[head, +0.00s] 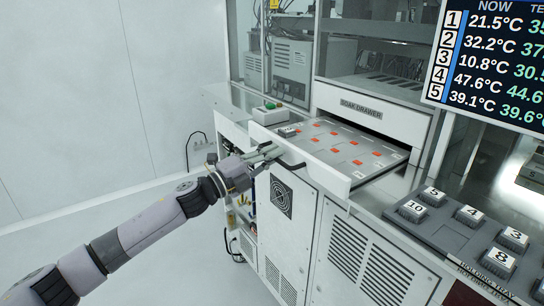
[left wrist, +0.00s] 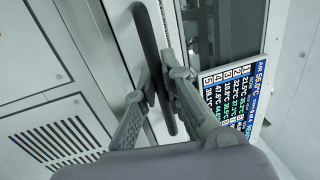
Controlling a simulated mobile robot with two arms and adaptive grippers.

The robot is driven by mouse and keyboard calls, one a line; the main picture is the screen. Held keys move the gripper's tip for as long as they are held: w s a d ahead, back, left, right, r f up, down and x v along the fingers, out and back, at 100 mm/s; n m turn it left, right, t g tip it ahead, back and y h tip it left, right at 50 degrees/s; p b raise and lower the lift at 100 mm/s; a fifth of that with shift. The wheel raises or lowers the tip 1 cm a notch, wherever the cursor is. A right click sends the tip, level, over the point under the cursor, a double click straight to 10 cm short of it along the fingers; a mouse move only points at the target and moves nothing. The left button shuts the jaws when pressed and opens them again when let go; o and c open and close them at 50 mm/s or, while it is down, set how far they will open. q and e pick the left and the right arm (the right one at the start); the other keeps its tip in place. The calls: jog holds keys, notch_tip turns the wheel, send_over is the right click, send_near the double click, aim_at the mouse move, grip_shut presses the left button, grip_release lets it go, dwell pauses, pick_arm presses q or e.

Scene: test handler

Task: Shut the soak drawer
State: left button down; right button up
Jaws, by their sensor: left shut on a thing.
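The soak drawer (head: 322,177) stands pulled out of the white housing labelled SOAK DRAWER (head: 361,110). My left gripper (head: 272,154) is at the drawer's white front. In the left wrist view, its fingers (left wrist: 166,78) are shut on the black bar handle (left wrist: 149,38), one on each side. In the head view the gripper hides part of the handle. My right gripper is in neither view.
A holding tray (head: 455,258) with several numbered blocks lies on the counter at right. A temperature display (head: 490,65) hangs above it. A box with a green button (head: 269,114) stands left of the drawer. The floor at left is clear.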

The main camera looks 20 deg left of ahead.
aim_at(287, 151)
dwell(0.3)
pick_arm(q)
jog(key=x, duration=0.3)
jog(key=f+x, duration=0.1)
jog(key=shift+w+d+p, duration=0.2)
jog(key=shift+w+p, duration=0.1)
jog(key=c, duration=2)
grip_release()
jog(key=shift+s+a, duration=0.1)
jog(key=shift+s, duration=0.05)
jog(key=shift+c, duration=0.2)
jog(key=o, duration=0.4)
jog(key=shift+c, duration=0.2)
jog(key=shift+r, duration=0.1)
jog(key=v, duration=1.2)
jog(key=shift+c, duration=0.4)
